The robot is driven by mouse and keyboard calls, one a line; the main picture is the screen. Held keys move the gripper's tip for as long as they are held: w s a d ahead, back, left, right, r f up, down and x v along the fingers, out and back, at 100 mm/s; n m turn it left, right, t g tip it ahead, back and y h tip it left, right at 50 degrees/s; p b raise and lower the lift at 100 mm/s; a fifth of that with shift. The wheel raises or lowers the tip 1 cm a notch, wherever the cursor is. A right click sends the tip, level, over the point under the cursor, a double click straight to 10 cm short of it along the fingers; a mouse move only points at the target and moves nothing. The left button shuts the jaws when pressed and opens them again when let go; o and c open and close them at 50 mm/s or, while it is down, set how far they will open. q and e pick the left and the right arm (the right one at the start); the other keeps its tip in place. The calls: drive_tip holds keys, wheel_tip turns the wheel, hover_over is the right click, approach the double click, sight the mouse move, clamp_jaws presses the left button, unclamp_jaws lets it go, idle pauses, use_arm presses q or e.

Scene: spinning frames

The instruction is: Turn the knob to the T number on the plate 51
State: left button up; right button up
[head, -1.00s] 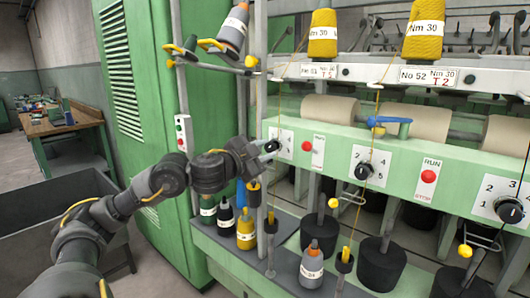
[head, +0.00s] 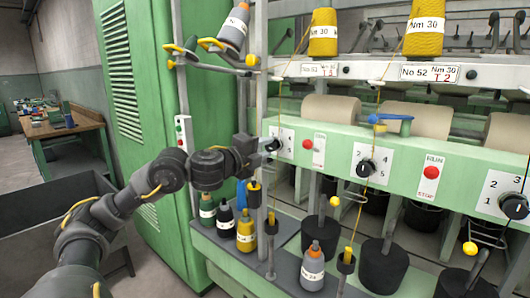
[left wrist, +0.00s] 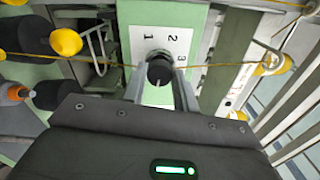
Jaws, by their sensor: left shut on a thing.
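The number plate No 51 (head: 320,70) is on the white rail at upper middle in the head view; its T number is too small to read surely. Below it, a black knob (head: 275,145) sits on a white dial plate (head: 288,135) on the green beam. My left gripper (head: 266,147) is at this knob, its fingers on either side. In the left wrist view the knob (left wrist: 160,70) is between the two fingers (left wrist: 159,92), which are shut on it. The dial (left wrist: 178,38) shows 1, 2 and 3; the rest is hidden. My right gripper is not in view.
A red RUN/STOP button (head: 307,144) is right of the knob. A second dial knob (head: 366,168) and a third (head: 514,205) are farther right. A grey post (head: 258,110) stands close to my gripper. Yarn cones (head: 245,230) stand on the shelf below.

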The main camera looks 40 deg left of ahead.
use_arm(q)
drive_tip(key=m, duration=0.3)
drive_tip(key=shift+b, duration=0.35)
drive_tip(key=shift+r+m, duration=0.1)
drive_tip(key=shift+m, duration=0.3)
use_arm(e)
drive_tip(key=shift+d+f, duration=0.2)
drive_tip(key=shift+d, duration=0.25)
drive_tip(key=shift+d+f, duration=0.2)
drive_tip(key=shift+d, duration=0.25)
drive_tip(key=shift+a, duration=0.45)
use_arm(q)
drive_tip(key=o, duration=1)
drive_tip(key=shift+s, duration=0.1)
